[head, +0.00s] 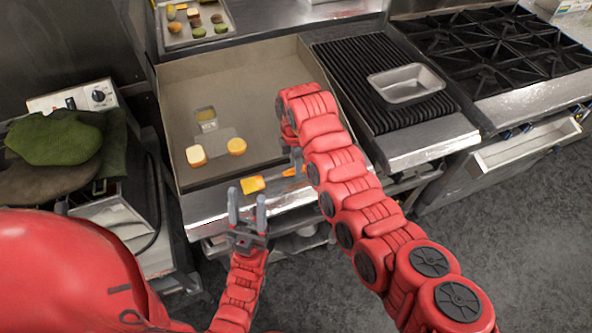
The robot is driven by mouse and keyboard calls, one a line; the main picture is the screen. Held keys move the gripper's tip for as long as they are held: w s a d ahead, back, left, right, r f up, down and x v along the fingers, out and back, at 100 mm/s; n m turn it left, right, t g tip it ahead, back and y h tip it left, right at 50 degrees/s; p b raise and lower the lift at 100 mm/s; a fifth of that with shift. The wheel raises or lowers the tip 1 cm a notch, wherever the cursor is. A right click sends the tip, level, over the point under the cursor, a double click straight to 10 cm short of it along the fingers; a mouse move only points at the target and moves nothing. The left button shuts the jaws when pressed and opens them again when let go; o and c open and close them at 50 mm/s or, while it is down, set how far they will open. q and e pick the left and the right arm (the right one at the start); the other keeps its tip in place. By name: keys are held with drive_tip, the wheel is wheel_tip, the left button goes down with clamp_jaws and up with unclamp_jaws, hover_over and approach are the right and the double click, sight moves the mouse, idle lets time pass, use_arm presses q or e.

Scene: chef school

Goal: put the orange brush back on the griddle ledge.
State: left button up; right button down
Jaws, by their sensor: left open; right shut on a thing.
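The orange brush (253,184) shows at the front ledge (205,207) of the griddle (255,80). A second orange bit shows to its right, at my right gripper (297,160), and looks like part of the same brush. My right gripper is shut on the brush, low by the front of the griddle; its arm hides most of the grip. I cannot tell whether the brush touches the ledge. My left gripper (247,194) is open and empty, its fingers pointing up in front of the ledge, just left of and below the brush in the picture.
Two bun-like pieces (196,155) (236,146) and a grey spatula-like tool (212,138) lie on the griddle. A ribbed grill (350,60) with a metal pan (405,83) and a burner stove (495,45) stand right. A green cloth-like item (55,138) is left.

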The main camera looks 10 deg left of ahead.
drive_tip(key=shift+w+a+r, duration=0.1)
drive_tip(key=shift+w, duration=0.15)
wheel_tip(320, 180, down, 3)
drive_tip(key=shift+f+p, duration=0.1)
drive_tip(key=shift+p, duration=0.95)
drive_tip(key=shift+f, duration=0.2)
drive_tip(key=c, duration=0.7)
unclamp_jaws()
